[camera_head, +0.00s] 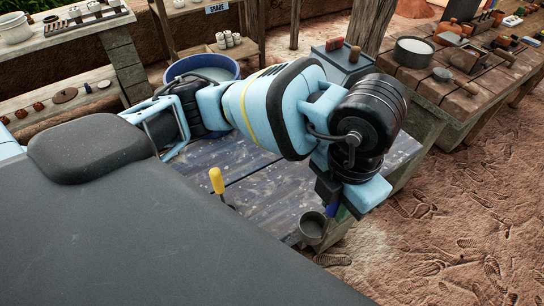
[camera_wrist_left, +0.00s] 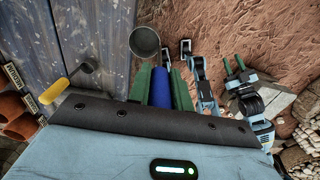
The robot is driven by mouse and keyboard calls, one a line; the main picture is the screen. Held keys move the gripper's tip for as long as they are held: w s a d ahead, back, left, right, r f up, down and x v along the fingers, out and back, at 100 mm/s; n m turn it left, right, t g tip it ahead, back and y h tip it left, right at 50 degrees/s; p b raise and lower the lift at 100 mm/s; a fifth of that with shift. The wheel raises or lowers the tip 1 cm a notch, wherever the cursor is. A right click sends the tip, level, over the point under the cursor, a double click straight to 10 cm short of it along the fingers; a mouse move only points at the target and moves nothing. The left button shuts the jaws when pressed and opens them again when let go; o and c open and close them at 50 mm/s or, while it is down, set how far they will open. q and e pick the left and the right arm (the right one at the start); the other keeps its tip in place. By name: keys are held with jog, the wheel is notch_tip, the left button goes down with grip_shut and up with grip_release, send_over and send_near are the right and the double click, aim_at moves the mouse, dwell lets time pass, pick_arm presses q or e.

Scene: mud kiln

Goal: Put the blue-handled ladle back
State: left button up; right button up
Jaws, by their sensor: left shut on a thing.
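My left gripper (camera_head: 338,211) is shut on the blue handle of the blue-handled ladle. In the left wrist view the blue handle (camera_wrist_left: 162,86) sits between the green fingers (camera_wrist_left: 163,90). The ladle's grey bowl (camera_head: 312,225) hangs at the table's edge, and in the wrist view the bowl (camera_wrist_left: 144,41) appears over the ground just past that edge. A yellow-handled ladle (camera_head: 217,181) is at the worn blue table (camera_head: 240,165). What appears to be my right gripper (camera_wrist_left: 235,67) shows in the wrist view, its green fingers apart and empty.
A blue-rimmed tub (camera_head: 202,68) stands behind my left arm. A workbench (camera_head: 440,87) with a grey bowl (camera_head: 413,51) and tools is at the right. Shelves of pots (camera_head: 62,100) are at the left. The earth floor (camera_head: 440,220) at the right is open.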

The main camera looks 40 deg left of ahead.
pick_arm(q)
jog(key=shift+w+a, duration=0.1)
jog(key=shift+a, duration=0.3)
jog(key=w+a+f, duration=0.2)
jog(key=a, duration=0.5)
jog(key=w+a+f+p, duration=0.1)
jog(key=w+a+f, duration=0.2)
jog(key=a, duration=0.4)
jog(key=shift+w+a, duration=0.1)
jog(key=o, duration=0.5)
jog(key=shift+f, duration=0.15)
jog(key=shift+c, duration=0.2)
jog(key=o, duration=0.4)
